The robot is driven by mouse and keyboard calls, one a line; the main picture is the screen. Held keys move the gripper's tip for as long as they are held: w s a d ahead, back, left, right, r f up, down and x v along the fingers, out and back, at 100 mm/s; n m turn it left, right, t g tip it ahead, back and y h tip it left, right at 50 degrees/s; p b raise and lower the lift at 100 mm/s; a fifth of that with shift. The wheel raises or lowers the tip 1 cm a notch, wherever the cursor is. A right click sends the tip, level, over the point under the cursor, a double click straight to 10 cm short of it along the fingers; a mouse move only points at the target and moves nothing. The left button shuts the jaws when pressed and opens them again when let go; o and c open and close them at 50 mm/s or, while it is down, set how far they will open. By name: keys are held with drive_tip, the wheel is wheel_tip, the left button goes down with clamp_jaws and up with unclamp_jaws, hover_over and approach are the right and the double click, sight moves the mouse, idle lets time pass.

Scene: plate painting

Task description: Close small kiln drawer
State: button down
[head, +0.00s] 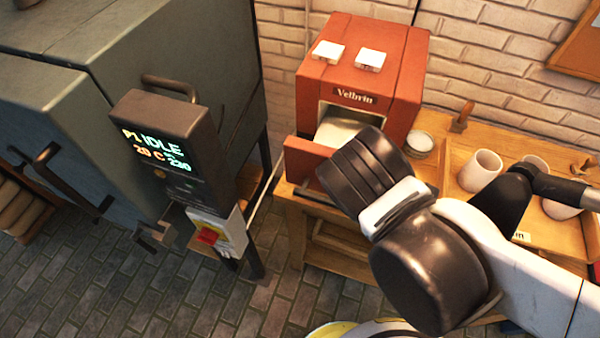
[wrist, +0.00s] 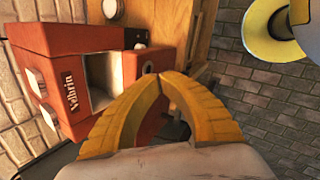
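The small red kiln (head: 390,75) stands on a wooden bench against the brick wall. Its drawer is pulled out; the red drawer front (head: 303,160) sits apart from the kiln body, with a pale inside showing behind it. My arm covers the right part of the drawer in the head view. In the wrist view the kiln (wrist: 45,45) lies at the left, with its pale opening showing. My gripper (wrist: 160,77) has yellow fingers whose tips meet, with nothing seen held. The fingers overlap the red drawer front in the picture; I cannot tell whether they touch it.
A large grey kiln (head: 190,45) with a control box (head: 165,150) reading IDLE stands at the left. White cups (head: 481,170) and a small jar (head: 419,144) are on the wooden bench (head: 340,255) to the right. Brick floor is clear in front.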

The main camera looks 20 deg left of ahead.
drive_tip(key=s+a+n+t, duration=0.1)
drive_tip(key=s+a+n, duration=0.3)
drive_tip(key=a+n, duration=0.4)
drive_tip(key=n+t, duration=0.2)
drive_tip(key=n, duration=0.5)
approach(304, 181)
drive_tip(key=f+b, duration=0.1)
drive_tip(key=w+f+b, duration=0.1)
drive_tip(key=f, duration=0.1)
drive_tip(key=f+b, duration=0.1)
drive_tip(key=shift+w+d+f+b, duration=0.1)
drive_tip(key=shift+w+f+b, duration=0.2)
drive_tip(key=shift+f+b, duration=0.05)
drive_tip(key=w, duration=0.3)
drive_tip(key=shift+w+d, duration=0.2)
drive_tip(key=shift+w, duration=0.05)
drive_tip(key=shift+w+b, duration=0.3)
drive_tip(key=shift+w, duration=0.15)
drive_tip(key=w, duration=0.9)
drive_tip(key=w+d+b, duration=0.1)
drive_tip(key=w, duration=0.4)
